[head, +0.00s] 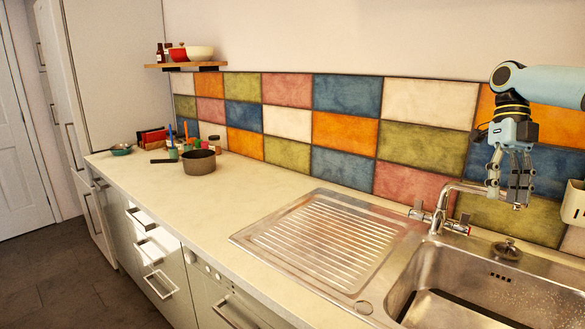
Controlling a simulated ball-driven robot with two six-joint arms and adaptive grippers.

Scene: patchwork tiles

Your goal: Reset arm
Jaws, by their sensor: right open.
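My right gripper (508,196) hangs from my light blue arm at the upper right of the head view. Its fingers point down and are open, with nothing seen between them. It appears in front of the coloured tile wall, close to the tap (443,205) in the picture; I cannot tell whether they touch. My left gripper is not in view.
A metal sink (480,270) with a ribbed drainboard (315,240) is set in the pale counter (215,212). A dark pot (199,163) and several small items stand at the far end. A wall shelf (186,66) holds bowls and bottles. The counter's middle is clear.

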